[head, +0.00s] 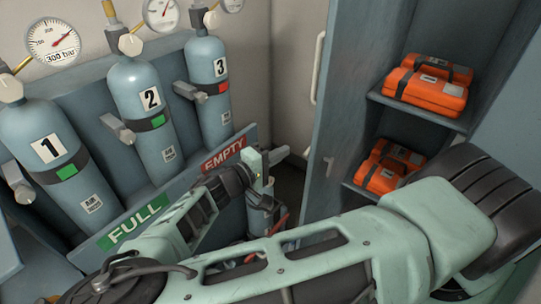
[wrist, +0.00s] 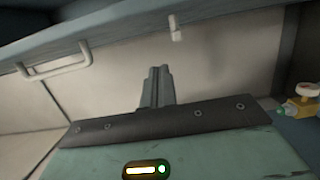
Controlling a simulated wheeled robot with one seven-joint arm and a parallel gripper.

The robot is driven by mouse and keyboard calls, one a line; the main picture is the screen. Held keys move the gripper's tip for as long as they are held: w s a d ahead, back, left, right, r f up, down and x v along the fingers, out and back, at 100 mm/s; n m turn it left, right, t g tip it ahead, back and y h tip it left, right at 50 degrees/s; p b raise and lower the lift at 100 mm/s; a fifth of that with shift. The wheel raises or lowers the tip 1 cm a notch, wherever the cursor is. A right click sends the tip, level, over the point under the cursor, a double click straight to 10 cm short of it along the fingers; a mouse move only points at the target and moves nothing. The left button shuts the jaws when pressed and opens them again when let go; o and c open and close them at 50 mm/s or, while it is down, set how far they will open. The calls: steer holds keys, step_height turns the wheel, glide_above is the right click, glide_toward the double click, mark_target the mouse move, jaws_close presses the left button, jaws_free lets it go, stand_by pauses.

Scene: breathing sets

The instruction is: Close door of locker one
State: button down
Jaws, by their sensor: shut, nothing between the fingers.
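The locker (head: 455,128) stands open at the right of the head view, with its shelves showing. Its blue-grey door (head: 345,75) stands swung out on the left of the opening, with a pale vertical handle (head: 318,68). No locker number is visible. My gripper (head: 278,154) is left of the door, apart from it in the picture, below the handle's height. In the wrist view my gripper (wrist: 158,88) has its dark fingers together, with nothing between them. A pale handle (wrist: 55,68) shows at upper left there, away from the fingers. My arm hides the locker's lower part.
Orange cases (head: 427,86) lie on the locker's shelves. At left, numbered blue cylinders (head: 142,98) stand in a rack with a green FULL sign (head: 139,228) and a red EMPTY sign (head: 223,153). Pale wall (head: 287,65) shows between rack and door.

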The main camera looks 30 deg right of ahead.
mark_target(305, 153)
steer(key=s+d+p, duration=0.1)
steer(key=d, duration=0.1)
steer(key=s+d+p, duration=0.1)
steer(key=d, duration=0.1)
steer(key=s+d+p, duration=0.1)
steer(key=shift+s+d, duration=0.1)
steer(key=shift+d, duration=0.3)
